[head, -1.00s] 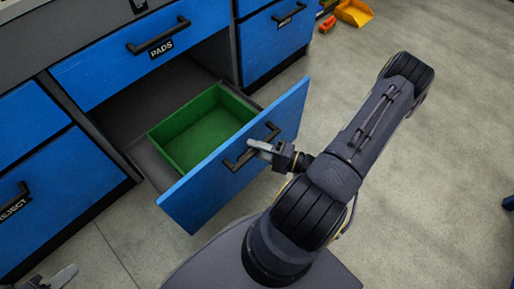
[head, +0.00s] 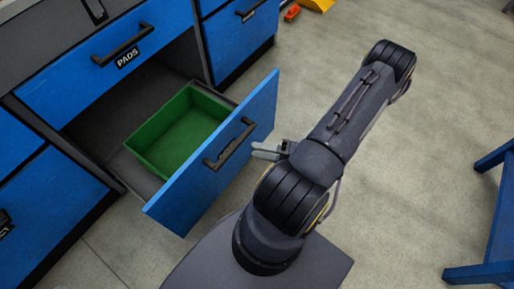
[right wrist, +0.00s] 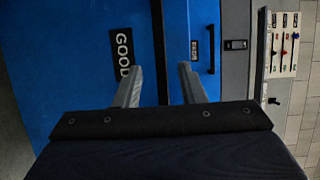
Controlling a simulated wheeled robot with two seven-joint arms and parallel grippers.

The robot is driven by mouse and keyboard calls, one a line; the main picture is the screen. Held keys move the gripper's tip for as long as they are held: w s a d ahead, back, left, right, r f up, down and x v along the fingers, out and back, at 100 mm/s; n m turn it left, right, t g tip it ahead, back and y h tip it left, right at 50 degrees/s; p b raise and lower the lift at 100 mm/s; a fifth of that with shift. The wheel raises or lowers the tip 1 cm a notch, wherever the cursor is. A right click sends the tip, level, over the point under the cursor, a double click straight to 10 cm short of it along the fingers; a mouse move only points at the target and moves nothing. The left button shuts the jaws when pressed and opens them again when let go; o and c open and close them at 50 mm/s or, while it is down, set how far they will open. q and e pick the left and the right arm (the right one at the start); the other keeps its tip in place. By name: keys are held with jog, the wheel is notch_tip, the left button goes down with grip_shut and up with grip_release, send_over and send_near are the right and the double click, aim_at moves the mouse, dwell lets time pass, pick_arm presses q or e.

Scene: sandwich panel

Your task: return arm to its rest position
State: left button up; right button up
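My right arm (head: 335,130) reaches in from the bottom of the head view, bent, with its elbow toward the upper right. My right gripper (head: 262,151) is just right of the open drawer's black handle (head: 230,145), with a small gap. In the right wrist view my right gripper (right wrist: 160,80) has its two fingers apart with nothing between them. A blue drawer front (right wrist: 75,60) labelled GOOD lies beyond. My left gripper is out of view.
The open drawer (head: 215,165) holds a green bin (head: 180,130) and juts out from the blue cabinet. The PADS drawer (head: 105,55) above is shut. A blue frame (head: 498,220) stands at the right edge. The floor between is clear.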

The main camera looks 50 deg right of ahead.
dwell(0.4)
jog(key=a+r+n+g, duration=1.1)
jog(key=a+r+g, duration=0.1)
jog(key=r+g, duration=0.35)
notch_tip(320, 180, up, 39)
jog(key=t+h+p, duration=0.4)
jog(key=t+p, duration=0.1)
jog(key=p, duration=2.7)
jog(key=shift+w+f, duration=0.2)
